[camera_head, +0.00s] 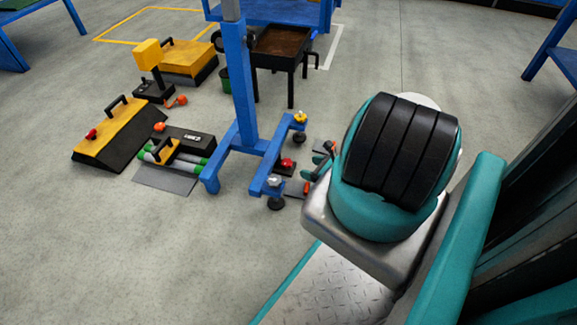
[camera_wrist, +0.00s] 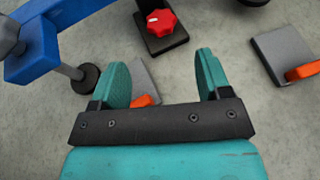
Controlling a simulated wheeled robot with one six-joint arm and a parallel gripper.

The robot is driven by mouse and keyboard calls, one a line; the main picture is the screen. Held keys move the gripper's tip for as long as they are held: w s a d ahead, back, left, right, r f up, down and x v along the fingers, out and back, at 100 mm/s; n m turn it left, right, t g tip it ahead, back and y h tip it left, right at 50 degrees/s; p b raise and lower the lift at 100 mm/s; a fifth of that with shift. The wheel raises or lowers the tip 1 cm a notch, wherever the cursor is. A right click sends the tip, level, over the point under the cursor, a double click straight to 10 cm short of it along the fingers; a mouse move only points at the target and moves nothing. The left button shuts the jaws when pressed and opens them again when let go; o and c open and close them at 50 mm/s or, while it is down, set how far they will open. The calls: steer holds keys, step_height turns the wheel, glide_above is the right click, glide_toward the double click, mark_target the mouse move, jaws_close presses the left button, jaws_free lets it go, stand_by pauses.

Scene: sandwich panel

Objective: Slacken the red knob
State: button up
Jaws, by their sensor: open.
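The red knob (camera_wrist: 161,22) is lobed and sits on a small black block (camera_wrist: 166,43) at the top middle of the wrist view. In the head view the red knob (camera_head: 286,163) is low beside the blue stand's foot, left of my gripper. My gripper (camera_wrist: 160,72) has two teal fingers spread apart with nothing between them. The knob lies beyond the fingertips in the wrist view, apart from them. In the head view my gripper (camera_head: 319,166) is partly hidden by my own arm.
A blue stand (camera_head: 246,120) with feet rises close to the knob. A grey plate with an orange part (camera_wrist: 287,60) lies at right in the wrist view. Yellow-and-black blocks (camera_head: 118,133) stand at left; one bears another red knob (camera_head: 91,133).

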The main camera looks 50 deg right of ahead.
mark_target(288, 162)
steer(key=b+x, duration=0.4)
steer(key=x, duration=0.6)
steer(key=shift+f, duration=0.1)
steer(key=shift+w, duration=0.45)
steer(key=shift+f+b, duration=0.1)
steer(key=shift+b, duration=0.2)
steer(key=c, duration=0.8)
